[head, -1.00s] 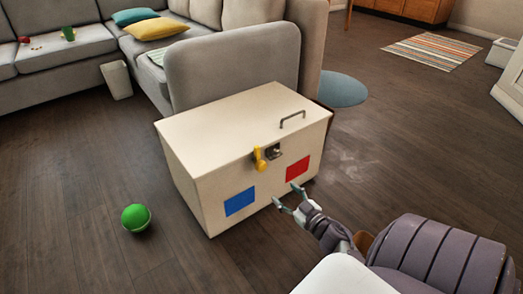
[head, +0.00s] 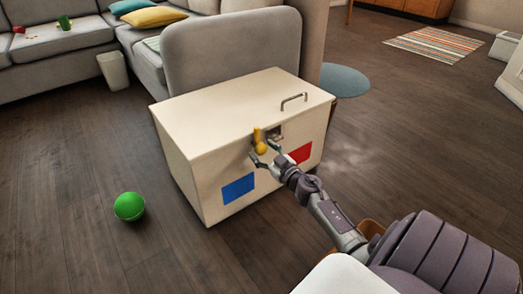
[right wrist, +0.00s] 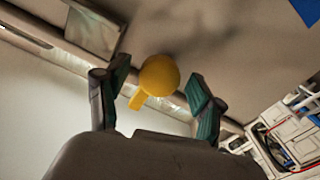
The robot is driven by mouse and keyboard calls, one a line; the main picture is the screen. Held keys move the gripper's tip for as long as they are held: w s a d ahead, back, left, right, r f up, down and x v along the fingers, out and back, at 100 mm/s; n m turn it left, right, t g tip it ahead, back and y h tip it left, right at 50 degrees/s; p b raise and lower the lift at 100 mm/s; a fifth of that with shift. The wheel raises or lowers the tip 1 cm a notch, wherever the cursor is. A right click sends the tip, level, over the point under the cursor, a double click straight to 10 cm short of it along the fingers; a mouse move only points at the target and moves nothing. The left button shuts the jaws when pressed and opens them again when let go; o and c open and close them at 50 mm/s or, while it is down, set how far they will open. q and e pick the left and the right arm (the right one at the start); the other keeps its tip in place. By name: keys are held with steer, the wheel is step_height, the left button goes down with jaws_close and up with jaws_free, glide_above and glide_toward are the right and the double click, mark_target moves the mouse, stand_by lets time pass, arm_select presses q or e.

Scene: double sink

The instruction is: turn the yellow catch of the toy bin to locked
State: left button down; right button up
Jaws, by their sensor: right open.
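The toy bin (head: 190,160) is a cream box with a closed lid, standing on the floor. Its yellow catch (head: 257,134) is on the upper front, beside a small metal plate (head: 275,132). The catch's bar stands roughly upright with the round knob at its lower end. My right gripper (head: 263,151) is open at the catch, its fingers on either side of the knob. In the right wrist view the yellow knob (right wrist: 160,76) shows between the two green-tipped fingers, with a gap visible on each side. My left gripper is not in view.
The bin's front has a blue square (head: 238,188) and a red square (head: 300,154); a metal handle (head: 293,100) is on its lid. A green ball (head: 129,206) lies on the floor at left. A grey sofa (head: 225,50) stands close behind the bin.

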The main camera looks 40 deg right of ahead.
steer(key=shift+w+d, duration=0.1)
steer(key=shift+w, duration=0.5)
jaws_close()
